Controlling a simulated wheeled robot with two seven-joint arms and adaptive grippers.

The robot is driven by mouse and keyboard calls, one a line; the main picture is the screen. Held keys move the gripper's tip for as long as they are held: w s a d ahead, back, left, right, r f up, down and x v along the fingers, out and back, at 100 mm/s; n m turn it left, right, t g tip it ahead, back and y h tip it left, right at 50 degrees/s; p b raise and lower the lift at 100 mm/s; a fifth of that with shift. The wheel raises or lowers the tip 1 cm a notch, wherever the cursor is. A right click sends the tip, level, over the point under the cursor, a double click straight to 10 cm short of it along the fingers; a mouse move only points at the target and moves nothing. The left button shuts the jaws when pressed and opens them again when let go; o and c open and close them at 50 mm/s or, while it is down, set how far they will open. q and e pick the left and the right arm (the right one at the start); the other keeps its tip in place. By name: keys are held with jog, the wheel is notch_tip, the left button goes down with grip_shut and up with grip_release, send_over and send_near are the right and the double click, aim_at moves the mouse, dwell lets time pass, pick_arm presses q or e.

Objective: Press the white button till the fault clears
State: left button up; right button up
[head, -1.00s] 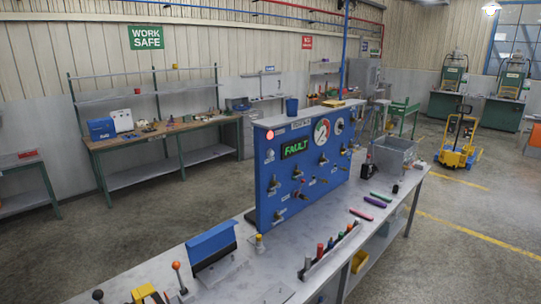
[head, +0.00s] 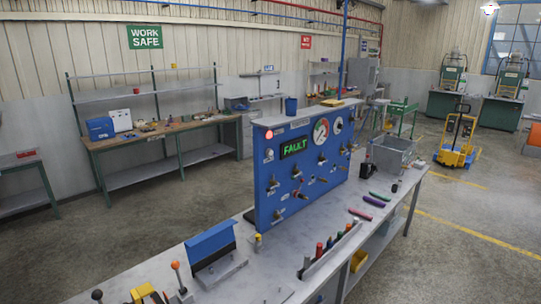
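A blue upright panel (head: 312,180) stands on the long grey bench. Its display (head: 293,147) reads FAULT in green letters. A red lamp (head: 269,134) shows lit at its upper left. A small pale round fitting (head: 269,155) sits below the lamp; it is too small to tell whether it is the white button. A round gauge (head: 321,131) is at the upper right of the panel. Several valve-like fittings stick out from its face. Neither of my grippers is in view.
The bench (head: 300,234) holds a blue-backed stand (head: 211,243), a rack of coloured handles (head: 330,250), loose coloured tools (head: 374,201) and a grey crate (head: 391,154). Ball-topped levers (head: 178,275) stand at the near left. Bare bench top lies before the panel.

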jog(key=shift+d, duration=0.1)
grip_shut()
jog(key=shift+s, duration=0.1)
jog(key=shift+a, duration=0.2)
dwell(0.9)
